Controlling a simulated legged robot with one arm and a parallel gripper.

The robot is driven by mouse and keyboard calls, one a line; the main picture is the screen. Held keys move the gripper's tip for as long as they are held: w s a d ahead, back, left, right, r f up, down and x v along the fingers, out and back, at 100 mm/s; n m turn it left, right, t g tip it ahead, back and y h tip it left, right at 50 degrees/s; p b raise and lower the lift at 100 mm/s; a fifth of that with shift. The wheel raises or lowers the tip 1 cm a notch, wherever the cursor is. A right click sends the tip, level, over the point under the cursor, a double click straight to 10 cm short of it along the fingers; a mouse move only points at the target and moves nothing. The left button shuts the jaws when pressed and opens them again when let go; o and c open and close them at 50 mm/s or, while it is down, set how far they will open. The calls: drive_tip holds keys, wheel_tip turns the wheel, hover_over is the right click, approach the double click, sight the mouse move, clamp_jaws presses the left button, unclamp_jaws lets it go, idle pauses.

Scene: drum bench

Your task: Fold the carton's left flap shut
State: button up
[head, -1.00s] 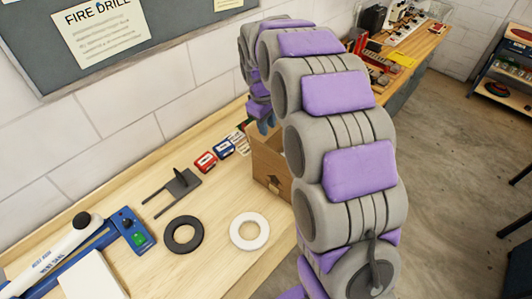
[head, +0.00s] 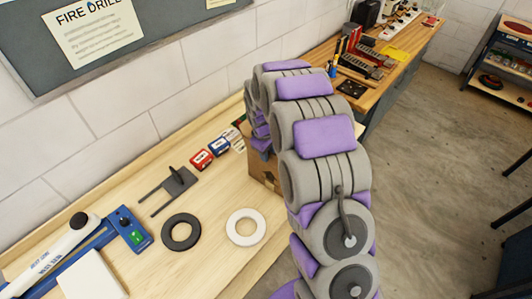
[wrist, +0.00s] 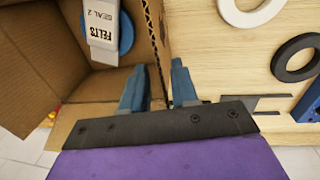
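The open brown cardboard carton (head: 264,173) stands on the bench in the head view, mostly hidden behind my arm. In the wrist view I look into the carton (wrist: 30,60). A grey-white packet marked FELTS SEAL 2 (wrist: 101,22) and a blue round thing (wrist: 126,36) are inside it. My gripper (wrist: 157,78) has its two blue fingers apart, one on each side of a thin corrugated cardboard edge (wrist: 154,42). Gaps show between this edge and both fingers. I cannot tell whether it belongs to the left flap or a wall. In the head view my gripper is hidden.
A white ring (head: 245,227) and a black ring (head: 181,232) lie on the bench near the carton. A dark forked plate (head: 177,184), small red (head: 201,160) and blue (head: 219,146) boxes lie behind. The wall runs along the bench's back.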

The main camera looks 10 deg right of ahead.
drive_tip(key=shift+d+f, duration=0.3)
drive_tip(key=shift+d, duration=0.25)
drive_tip(key=shift+d+f, duration=0.25)
drive_tip(key=shift+d, duration=0.3)
drive_tip(key=shift+a, duration=0.9)
drive_tip(key=shift+c, duration=1.4)
drive_tip(key=shift+a, duration=0.25)
clamp_jaws()
drive_tip(key=shift+d, duration=0.8)
drive_tip(key=shift+a, duration=0.25)
